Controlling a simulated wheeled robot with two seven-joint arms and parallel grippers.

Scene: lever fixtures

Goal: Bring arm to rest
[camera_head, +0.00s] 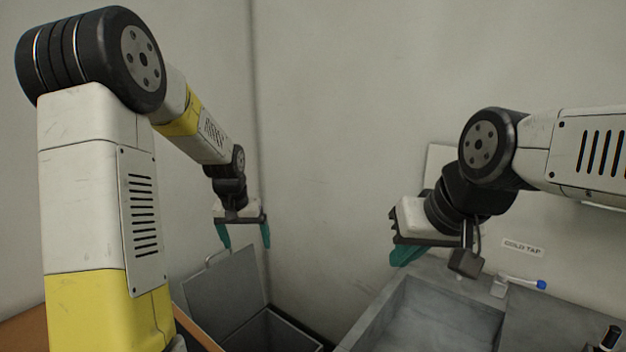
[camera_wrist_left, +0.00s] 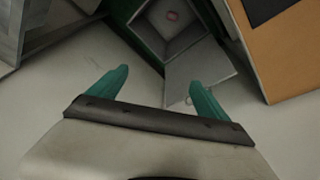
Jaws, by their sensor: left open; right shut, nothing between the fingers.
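My left gripper (camera_head: 244,238) hangs in the air, fingers pointing down, with its two teal fingers apart and nothing between them. In the head view it is in front of the wall, above a grey bin's raised lid. In the left wrist view its open fingers (camera_wrist_left: 157,84) point toward the bin from above. My right gripper (camera_head: 405,254) is shut and empty, its teal fingers together, above the left part of a grey sink. It appears clear of the sink, though its tips are partly hidden.
The grey bin (camera_head: 272,335) stands open, its lid (camera_head: 222,292) raised; a small reddish thing (camera_wrist_left: 172,16) shows inside. The sink (camera_head: 372,326) is at right, near a blue-tipped tap lever (camera_head: 525,282) under a "COLD TAP" label (camera_head: 523,248). An orange-brown cabinet (camera_wrist_left: 290,60) stands beside the bin.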

